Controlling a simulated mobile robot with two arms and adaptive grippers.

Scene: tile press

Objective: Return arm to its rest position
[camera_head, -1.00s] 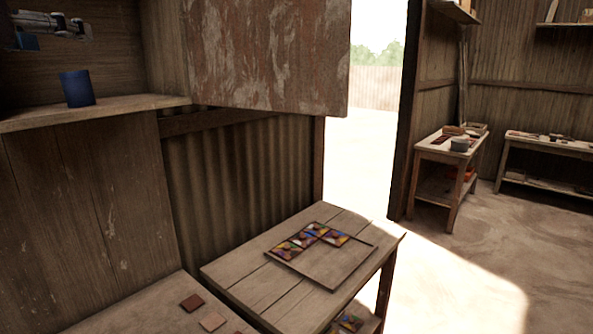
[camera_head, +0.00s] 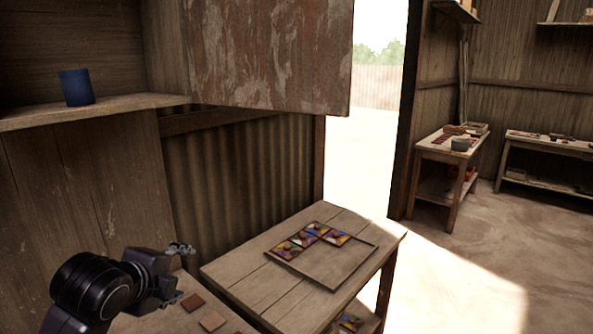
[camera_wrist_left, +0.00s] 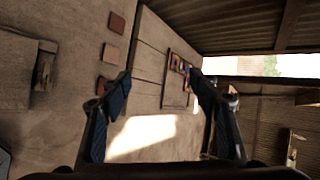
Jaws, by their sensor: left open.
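My left arm comes in at the lower left of the head view. Its gripper (camera_head: 180,276) is open and empty, with its fingers spread above the near bench, close to the loose tiles. In the left wrist view the two fingers of the left gripper (camera_wrist_left: 162,84) stand wide apart with nothing held between them. My right gripper is not in view.
A blue cup (camera_head: 76,88) stands on the wall shelf (camera_head: 120,109). Brown tiles (camera_head: 193,302) lie on the near bench. A wooden tray (camera_head: 336,271) with several colourful patterned tiles (camera_head: 290,249) lies on the table (camera_head: 245,275). An open doorway is behind.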

